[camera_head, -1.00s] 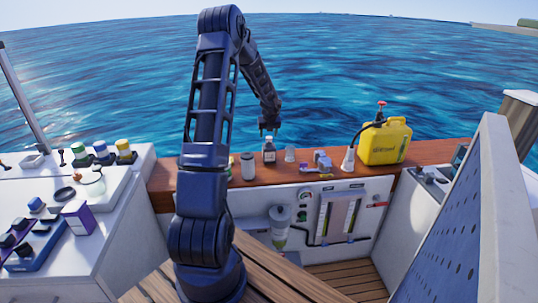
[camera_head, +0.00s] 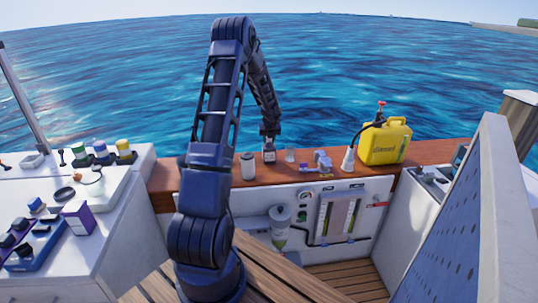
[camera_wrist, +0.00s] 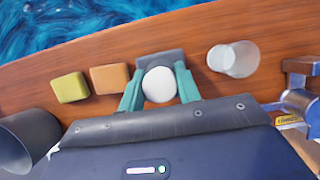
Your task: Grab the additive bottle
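The additive bottle (camera_head: 269,157) is a small dark grey bottle standing upright on the wooden ledge. My gripper (camera_head: 269,145) is right above it and hides its upper part in the head view. In the wrist view its round white cap (camera_wrist: 158,85) lies between the two teal fingers of my gripper (camera_wrist: 160,82), with part of the grey body (camera_wrist: 160,59) behind. The fingers are apart, one on each side of the cap and very close to it. I cannot make out a firm grip.
A clear cup (camera_wrist: 234,59) stands close on the right. Yellow (camera_wrist: 69,87) and orange (camera_wrist: 109,78) blocks lie on the left, beside a grey cylinder (camera_wrist: 22,140). A white funnel-shaped bottle (camera_head: 348,159) and yellow diesel can (camera_head: 384,143) stand farther right.

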